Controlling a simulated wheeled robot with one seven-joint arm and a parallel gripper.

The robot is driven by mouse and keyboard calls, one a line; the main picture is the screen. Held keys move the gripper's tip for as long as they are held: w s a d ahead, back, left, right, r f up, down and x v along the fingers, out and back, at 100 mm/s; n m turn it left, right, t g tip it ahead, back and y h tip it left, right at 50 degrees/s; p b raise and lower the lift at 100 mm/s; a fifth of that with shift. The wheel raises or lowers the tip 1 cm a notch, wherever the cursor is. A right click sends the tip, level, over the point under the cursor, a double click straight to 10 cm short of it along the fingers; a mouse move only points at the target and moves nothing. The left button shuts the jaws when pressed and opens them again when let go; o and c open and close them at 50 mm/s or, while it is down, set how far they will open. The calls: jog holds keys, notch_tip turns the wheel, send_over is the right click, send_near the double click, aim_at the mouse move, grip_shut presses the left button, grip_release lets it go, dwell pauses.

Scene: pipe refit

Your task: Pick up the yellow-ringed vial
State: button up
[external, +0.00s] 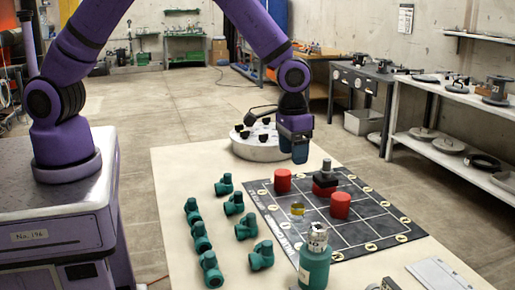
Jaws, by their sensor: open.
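A small clear piece with a yellow band (297,210), which looks like the yellow-ringed vial, stands on the left part of the dark gridded mat (365,232). It is too small to make out in detail. My gripper (300,158) is above the back edge of the mat, pointing down, behind and apart from the vial. It is open; its fingertips are hard to make out, and I see nothing held in it.
Red cylinders (283,180) (340,205) and a red-and-black part (325,182) stand on the mat. A teal bottle (314,268) with a silver top stands in front. Several teal pipe fittings (262,256) lie left. A white round stand (258,148) is at the back.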

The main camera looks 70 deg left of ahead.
send_over(297, 205)
notch_tip(297, 205, down, 6)
jog(key=shift+d+f, duration=0.1)
notch_tip(297, 205, down, 11)
jog(key=shift+r, duration=0.2)
jog(key=c, duration=1)
jog(key=shift+r, duration=0.2)
